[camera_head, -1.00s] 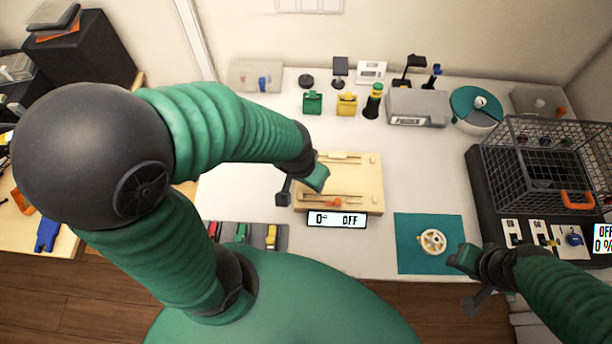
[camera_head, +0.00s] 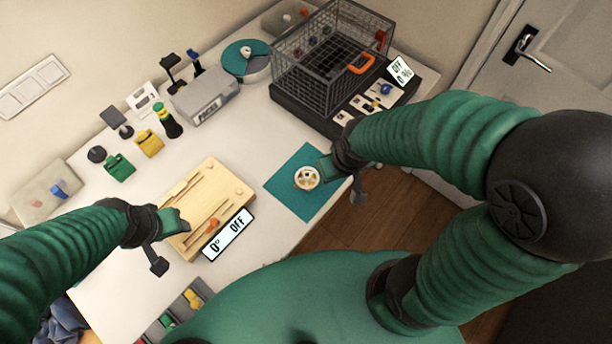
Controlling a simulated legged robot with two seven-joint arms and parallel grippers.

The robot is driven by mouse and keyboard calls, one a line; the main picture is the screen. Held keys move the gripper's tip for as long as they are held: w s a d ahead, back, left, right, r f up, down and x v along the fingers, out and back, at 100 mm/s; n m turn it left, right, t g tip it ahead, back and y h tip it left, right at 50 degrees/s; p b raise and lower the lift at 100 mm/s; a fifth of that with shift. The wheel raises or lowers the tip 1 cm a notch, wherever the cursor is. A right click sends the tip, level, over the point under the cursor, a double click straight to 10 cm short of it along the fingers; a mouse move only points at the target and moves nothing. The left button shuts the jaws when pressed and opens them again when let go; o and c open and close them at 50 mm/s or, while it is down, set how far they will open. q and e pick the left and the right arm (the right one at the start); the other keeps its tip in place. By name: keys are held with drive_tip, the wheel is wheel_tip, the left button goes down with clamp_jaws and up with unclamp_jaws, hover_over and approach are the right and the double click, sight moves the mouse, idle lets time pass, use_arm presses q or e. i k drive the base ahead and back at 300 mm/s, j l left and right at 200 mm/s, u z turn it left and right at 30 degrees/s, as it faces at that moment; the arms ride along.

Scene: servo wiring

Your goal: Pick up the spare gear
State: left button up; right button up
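The spare gear (camera_head: 307,177) is a cream, spoked wheel lying flat on the teal mat (camera_head: 290,202) near the table's front right edge. My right gripper (camera_head: 343,180) is just right of the gear, its fingers spread wide, one teal tip near the gear's right rim and the dark one beyond the table edge. Whether the tip touches the gear cannot be told. My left gripper (camera_head: 167,244) is open and empty over the left front of the wooden board (camera_head: 236,183).
A display reading 0° OFF (camera_head: 228,235) stands along the board's front edge. A wire cage (camera_head: 330,62) with an orange handle stands behind the mat, with a switch panel (camera_head: 370,106) in front. Small coloured parts lie in a front tray (camera_head: 180,312). White table between board and mat is clear.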

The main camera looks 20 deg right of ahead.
sight(307, 175)
drive_tip(key=u, duration=0.4)
drive_tip(key=l+u, duration=0.15)
drive_tip(key=u, duration=0.65)
drive_tip(key=l+u, duration=0.15)
drive_tip(key=u, duration=0.2)
drive_tip(key=k+l+u, duration=0.55)
drive_tip(key=l+u, duration=0.15)
drive_tip(key=l, duration=0.15)
drive_tip(key=k+l+u, duration=0.35)
drive_tip(key=k+l, duration=0.25)
drive_tip(key=k, duration=0.1)
